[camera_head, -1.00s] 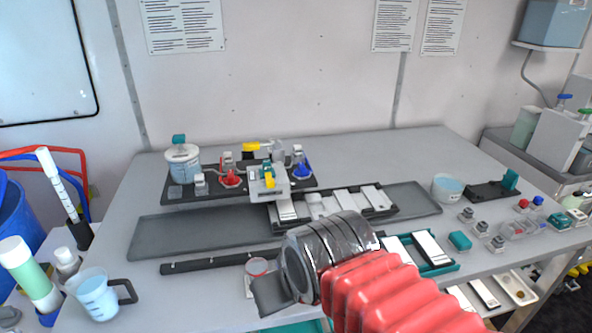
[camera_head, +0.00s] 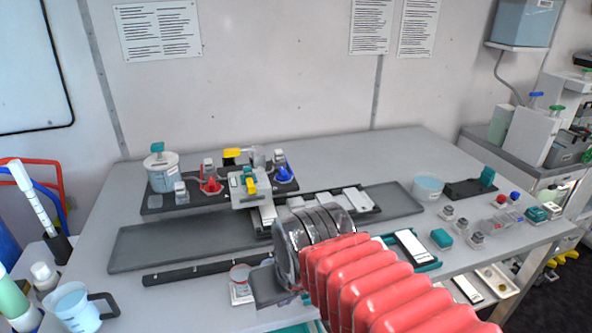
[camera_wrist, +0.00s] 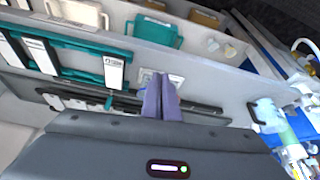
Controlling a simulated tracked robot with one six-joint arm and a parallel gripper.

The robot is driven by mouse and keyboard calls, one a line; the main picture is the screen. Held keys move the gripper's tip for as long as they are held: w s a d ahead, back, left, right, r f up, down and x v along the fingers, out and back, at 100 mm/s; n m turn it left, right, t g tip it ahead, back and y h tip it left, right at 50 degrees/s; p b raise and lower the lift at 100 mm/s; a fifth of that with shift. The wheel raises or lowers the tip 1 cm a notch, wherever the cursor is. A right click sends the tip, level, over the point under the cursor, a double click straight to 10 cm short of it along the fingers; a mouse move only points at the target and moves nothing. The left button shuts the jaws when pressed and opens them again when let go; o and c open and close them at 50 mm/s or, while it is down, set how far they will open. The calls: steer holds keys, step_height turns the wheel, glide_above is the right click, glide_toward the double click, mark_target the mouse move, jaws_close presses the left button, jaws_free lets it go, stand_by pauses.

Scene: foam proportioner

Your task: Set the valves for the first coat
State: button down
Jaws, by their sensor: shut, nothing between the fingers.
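The foam proportioner stands on a dark plate (camera_head: 160,202) at the back left of the bench. It carries a red valve handle (camera_head: 211,186), a blue valve handle (camera_head: 285,174) and yellow levers, one at the back (camera_head: 238,152) and one on the grey block (camera_head: 250,185). A clear jar with a teal cap (camera_head: 160,168) stands at its left end. My gripper shows in the wrist view (camera_wrist: 162,82) with its purple fingers together and empty. In the head view my arm and wrist are over the bench front, before the proportioner, and hide part of the strip row. The fingertips are hidden there.
A dark rail (camera_head: 205,265) lies along the front of the bench. A small dish with a red rim (camera_head: 241,282) lies close left of my wrist. A jug (camera_head: 75,305) stands front left. A cup (camera_head: 428,187) and small blocks stand to the right.

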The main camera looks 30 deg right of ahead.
steer(key=w+d+r+m+y, duration=0.2)
steer(key=w+d, duration=0.8)
steer(key=d, duration=0.4)
steer(key=w+d+r+m+y, duration=0.1)
steer(key=w+d+r+m, duration=0.1)
steer(key=w+d, duration=1.05)
step_height(320, 180, up, 8)
steer(key=w+d+n+t+y, duration=0.1)
steer(key=w+d+n+y, duration=0.1)
steer(key=n, duration=0.1)
steer(key=shift+w+r+n, duration=0.15)
steer(key=shift+w+n, duration=0.2)
steer(key=shift+n, duration=0.05)
